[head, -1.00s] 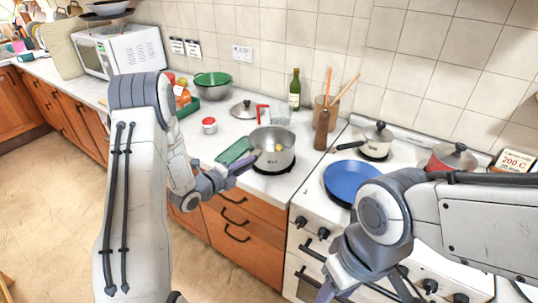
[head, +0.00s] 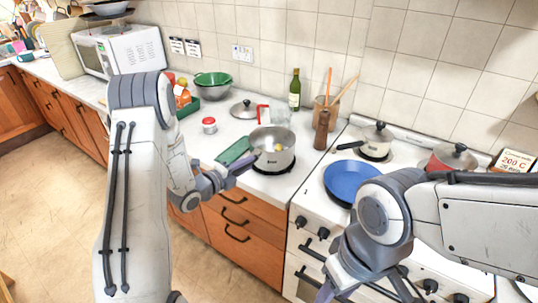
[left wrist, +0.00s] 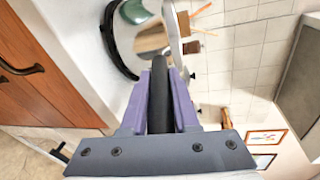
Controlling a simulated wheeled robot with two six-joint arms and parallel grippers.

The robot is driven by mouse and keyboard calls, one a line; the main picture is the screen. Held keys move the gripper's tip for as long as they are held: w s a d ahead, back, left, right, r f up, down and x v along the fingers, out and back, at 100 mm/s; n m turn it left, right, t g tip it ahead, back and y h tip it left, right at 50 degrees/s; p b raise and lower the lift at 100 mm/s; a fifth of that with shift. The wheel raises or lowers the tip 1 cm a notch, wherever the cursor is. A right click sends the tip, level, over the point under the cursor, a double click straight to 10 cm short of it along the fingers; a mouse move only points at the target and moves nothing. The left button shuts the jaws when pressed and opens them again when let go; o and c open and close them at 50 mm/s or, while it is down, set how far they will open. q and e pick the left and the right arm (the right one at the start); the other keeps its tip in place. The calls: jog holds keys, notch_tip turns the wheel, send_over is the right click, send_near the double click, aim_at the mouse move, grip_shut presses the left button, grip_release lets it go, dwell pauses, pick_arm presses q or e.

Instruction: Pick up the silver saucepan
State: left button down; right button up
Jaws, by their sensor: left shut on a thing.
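The silver saucepan (head: 273,158) is at the counter's front edge, just above or on a round black base (head: 272,171); I cannot tell if they touch. A small yellow thing shows inside it. My left gripper (head: 240,168) is at its left side. In the left wrist view, the purple fingers of this gripper (left wrist: 160,78) are shut on the black handle (left wrist: 160,100) of the saucepan (left wrist: 150,38). My right gripper (head: 326,290) is low in front of the stove, partly cut off by the picture's bottom edge.
A green board (head: 233,151) lies left of the saucepan. Behind are a lid (head: 246,109), a bottle (head: 295,90) and a pepper mill (head: 322,130). A blue pan (head: 350,179) and a cream saucepan (head: 376,143) stand on the stove to the right.

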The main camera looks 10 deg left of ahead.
pick_arm(q)
jog(key=shift+r, duration=0.15)
jog(key=shift+r, duration=0.2)
jog(key=shift+r+b, duration=0.45)
jog(key=shift+r, duration=0.6)
jog(key=shift+d+r+b, duration=0.1)
jog(key=shift+r+b, duration=0.2)
jog(key=shift+r, duration=0.6)
jog(key=s+d+r+b, duration=0.3)
jog(key=s+d+r, duration=0.3)
jog(key=d, duration=0.3)
jog(key=shift+d+r, duration=0.25)
jog(key=shift+r, duration=0.05)
jog(key=shift+s, duration=0.15)
